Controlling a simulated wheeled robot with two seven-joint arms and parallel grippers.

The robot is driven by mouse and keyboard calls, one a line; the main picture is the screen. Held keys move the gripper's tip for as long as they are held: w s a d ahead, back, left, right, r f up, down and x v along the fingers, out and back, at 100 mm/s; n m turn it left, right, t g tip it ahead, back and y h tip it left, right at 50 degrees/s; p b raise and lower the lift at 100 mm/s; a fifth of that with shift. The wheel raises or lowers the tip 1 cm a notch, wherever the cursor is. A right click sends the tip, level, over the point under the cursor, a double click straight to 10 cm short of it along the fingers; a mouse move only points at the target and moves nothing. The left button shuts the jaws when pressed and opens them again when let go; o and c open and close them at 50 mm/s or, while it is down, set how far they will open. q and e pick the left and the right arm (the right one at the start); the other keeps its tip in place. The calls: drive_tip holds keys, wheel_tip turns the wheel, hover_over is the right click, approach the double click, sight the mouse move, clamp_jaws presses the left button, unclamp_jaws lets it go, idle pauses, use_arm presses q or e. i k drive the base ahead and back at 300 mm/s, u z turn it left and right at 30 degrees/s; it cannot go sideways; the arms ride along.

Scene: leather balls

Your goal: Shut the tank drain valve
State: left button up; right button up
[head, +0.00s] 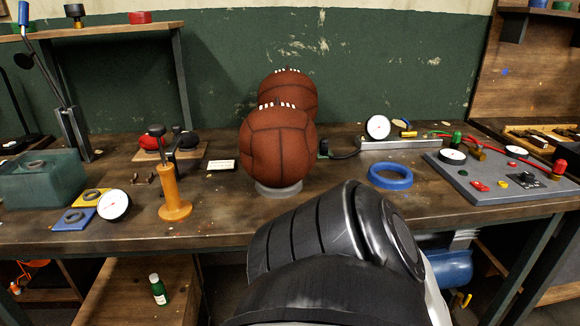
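A blue tank (450,267) sits below the workbench at the right, partly hidden behind my dark arm link. A small yellow valve handle (463,299) shows low under the tank's right part. It is too small to tell whether the valve is open or shut. The large black and grey link of my arm fills the lower middle, in front of the bench edge. Neither of my grippers shows in the head view, so their positions relative to the valve are hidden.
The wooden workbench (220,232) spans the view above the tank.

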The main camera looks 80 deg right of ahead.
sight(463, 306)
drive_tip(key=z, duration=2.25)
drive_tip(key=k, duration=0.15)
drive_tip(key=z, duration=1.75)
drive_tip(key=i, duration=0.5)
drive_tip(key=u, duration=0.05)
